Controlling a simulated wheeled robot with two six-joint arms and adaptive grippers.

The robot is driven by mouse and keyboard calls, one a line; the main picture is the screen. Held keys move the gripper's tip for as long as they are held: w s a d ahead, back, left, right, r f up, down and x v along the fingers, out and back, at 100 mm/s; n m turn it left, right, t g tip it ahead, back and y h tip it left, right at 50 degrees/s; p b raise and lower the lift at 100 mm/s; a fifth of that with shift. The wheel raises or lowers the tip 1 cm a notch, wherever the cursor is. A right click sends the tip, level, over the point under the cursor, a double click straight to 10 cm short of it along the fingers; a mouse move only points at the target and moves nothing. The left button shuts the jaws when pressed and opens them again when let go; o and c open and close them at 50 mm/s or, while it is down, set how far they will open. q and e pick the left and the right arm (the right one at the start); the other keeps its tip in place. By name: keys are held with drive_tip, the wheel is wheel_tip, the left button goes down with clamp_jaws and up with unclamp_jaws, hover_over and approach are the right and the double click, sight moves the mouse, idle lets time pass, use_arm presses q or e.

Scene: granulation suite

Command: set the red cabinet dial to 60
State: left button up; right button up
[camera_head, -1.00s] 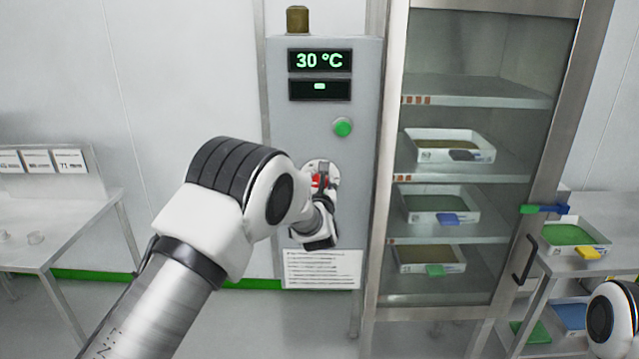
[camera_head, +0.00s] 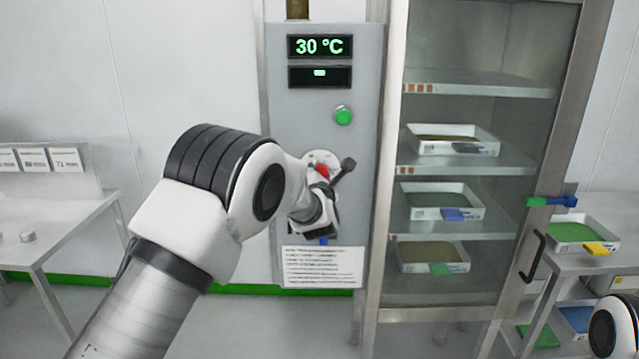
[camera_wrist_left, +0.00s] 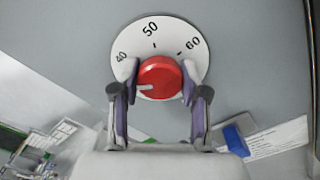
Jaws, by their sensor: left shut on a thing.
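The red dial (camera_head: 321,170) sits on a round white scale plate on the grey cabinet front. In the left wrist view the dial (camera_wrist_left: 160,78) lies between the fingers of my left gripper (camera_wrist_left: 160,82), which is shut on it. Scale marks 40, 50 and 60 (camera_wrist_left: 193,44) show above the dial. A white pointer line on the dial points to the lower left, below the 40; the rest of the scale is hidden. The cabinet's upper display (camera_head: 320,46) reads 30 °C. My right gripper is out of view; only part of that arm shows at the lower right.
A green button (camera_head: 343,116) is above the dial, and a printed label (camera_head: 322,267) is below it. A small blue part (camera_wrist_left: 237,140) shows between dial and label. Right of the cabinet front is a glass door with trays on shelves (camera_head: 480,87). A table (camera_head: 60,225) stands left.

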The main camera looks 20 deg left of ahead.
use_arm(q)
drive_tip(key=m+b, duration=0.1)
drive_tip(key=m, duration=0.1)
drive_tip(key=shift+f+m, duration=0.1)
drive_tip(key=shift+m, duration=0.3)
drive_tip(key=m+b, duration=0.1)
drive_tip(key=m, duration=0.2)
drive_tip(key=shift+m, duration=0.3)
drive_tip(key=m, duration=0.3)
drive_tip(key=shift+m, duration=0.3)
drive_tip(key=m, duration=0.3)
drive_tip(key=shift+m, duration=0.4)
drive_tip(key=m+p, duration=0.1)
drive_tip(key=m, duration=0.3)
drive_tip(key=m+p, duration=0.1)
drive_tip(key=m, duration=0.3)
drive_tip(key=m+p, duration=0.2)
drive_tip(key=m, duration=0.2)
drive_tip(key=shift+m+p, duration=0.4)
drive_tip(key=shift+m, duration=1.2)
